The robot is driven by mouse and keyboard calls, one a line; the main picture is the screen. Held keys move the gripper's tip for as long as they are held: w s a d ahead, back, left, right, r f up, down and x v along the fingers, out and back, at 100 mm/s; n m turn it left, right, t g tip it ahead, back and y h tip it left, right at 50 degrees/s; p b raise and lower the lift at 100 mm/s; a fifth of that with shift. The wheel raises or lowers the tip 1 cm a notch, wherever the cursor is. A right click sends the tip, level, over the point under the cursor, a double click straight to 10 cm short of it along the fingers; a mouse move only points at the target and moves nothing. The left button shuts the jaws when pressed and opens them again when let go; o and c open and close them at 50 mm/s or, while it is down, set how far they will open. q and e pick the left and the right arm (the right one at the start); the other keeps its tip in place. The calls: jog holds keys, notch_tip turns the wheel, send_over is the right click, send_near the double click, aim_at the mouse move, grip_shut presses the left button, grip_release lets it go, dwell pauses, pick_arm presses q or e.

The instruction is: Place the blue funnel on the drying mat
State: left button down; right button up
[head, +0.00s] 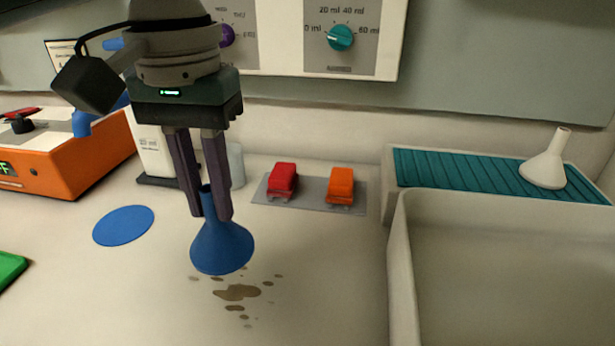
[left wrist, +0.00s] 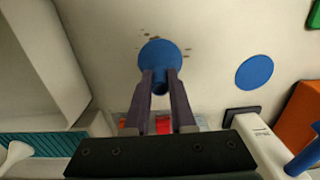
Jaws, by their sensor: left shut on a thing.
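The blue funnel (head: 222,248) is upside down, wide mouth facing down, with its spout between the fingers of my left gripper (head: 213,205). The gripper is shut on the spout. In the left wrist view the funnel (left wrist: 160,52) shows between the two fingertips (left wrist: 160,76). I cannot tell whether its rim touches the counter. The drying mat appears to be the teal ribbed mat (head: 450,173) at the right, behind the basin; its edge also shows in the left wrist view (left wrist: 40,145). A white funnel (head: 545,170) stands spout up on the mat's right part. My right gripper is not in view.
Brown spills (head: 238,292) lie on the counter near the blue funnel. A flat blue disc (head: 124,225) lies to the left. A grey plate (head: 310,205) holds red (head: 282,178) and orange (head: 340,185) clips. A raised-wall basin (head: 403,260) stands at right.

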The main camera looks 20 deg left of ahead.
aim_at(223, 251)
pick_arm(q)
notch_tip(223, 251, down, 8)
jog(key=shift+f+b, duration=0.1)
jog(key=shift+b, duration=0.55)
jog(key=c, duration=0.8)
grip_release()
jog(key=shift+f, duration=0.1)
jog(key=shift+o, duration=0.2)
